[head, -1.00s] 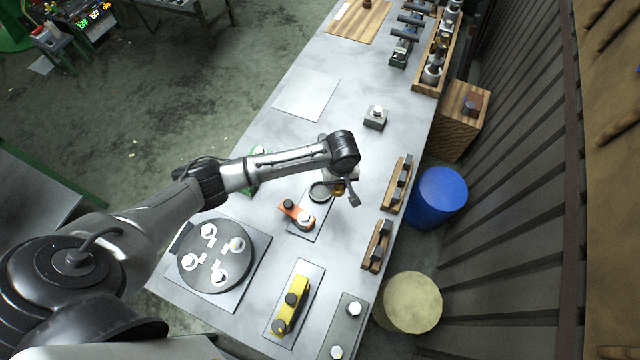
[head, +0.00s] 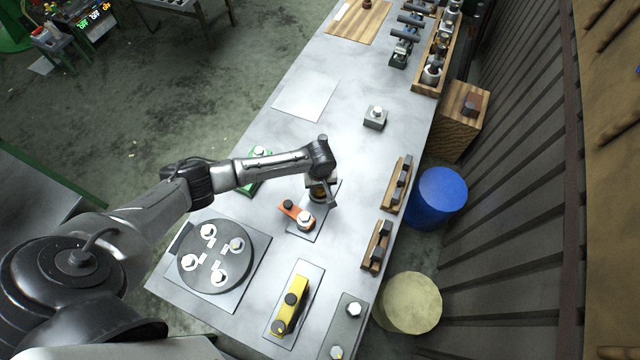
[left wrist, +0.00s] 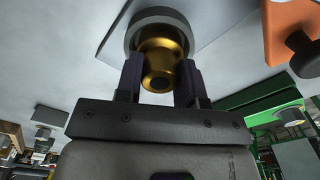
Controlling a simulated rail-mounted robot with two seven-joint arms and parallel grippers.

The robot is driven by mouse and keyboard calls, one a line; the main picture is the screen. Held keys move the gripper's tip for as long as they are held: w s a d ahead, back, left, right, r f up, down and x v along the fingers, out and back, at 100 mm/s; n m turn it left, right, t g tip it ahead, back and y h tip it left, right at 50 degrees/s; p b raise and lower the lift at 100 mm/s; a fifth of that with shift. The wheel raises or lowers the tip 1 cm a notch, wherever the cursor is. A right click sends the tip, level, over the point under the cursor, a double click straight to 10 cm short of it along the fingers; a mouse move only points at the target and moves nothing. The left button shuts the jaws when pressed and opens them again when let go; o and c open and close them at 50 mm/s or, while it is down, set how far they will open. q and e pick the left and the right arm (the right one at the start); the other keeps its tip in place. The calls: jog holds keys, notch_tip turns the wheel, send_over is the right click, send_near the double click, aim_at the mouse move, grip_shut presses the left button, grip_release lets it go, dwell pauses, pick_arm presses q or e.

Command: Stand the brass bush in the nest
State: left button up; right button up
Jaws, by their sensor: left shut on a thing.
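The brass bush (left wrist: 160,52) is between the two fingers of my left gripper (left wrist: 160,75) in the left wrist view. The nest, a grey round ring (left wrist: 140,22) on a light plate, is right at the bush's far end. The bush is lined up with the ring, but I cannot tell whether it is inside it or just above it. In the head view my left gripper (head: 322,194) points down over the nest, and a bit of the brass bush (head: 318,196) shows. The arm hides most of the nest there. My right gripper is not in view.
An orange clamp (head: 297,215) stands close beside the nest on the same plate. A green part (head: 256,172) is behind the forearm. A dark round plate with white-topped parts (head: 215,258) and a yellow block (head: 290,305) are nearer. Wooden racks (head: 397,185) line the right edge.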

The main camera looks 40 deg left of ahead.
pick_arm(q)
jog(key=shift+f, duration=0.1)
jog(key=o, duration=1.1)
notch_tip(320, 180, up, 12)
jog(key=s+d+f+m+t+h, duration=0.2)
jog(key=s+d+f+m, duration=0.2)
jog(key=s+d+m, duration=0.55)
jog(key=s+r+m+t+y, duration=0.1)
jog(key=s+r, duration=0.3)
jog(key=s, duration=1.3)
jog(key=shift+s+a+r+m+t+y+p, duration=0.15)
jog(key=shift+s+a+m+t+y+p, duration=0.25)
jog(key=shift+m, duration=0.35)
jog(key=shift+w, duration=0.2)
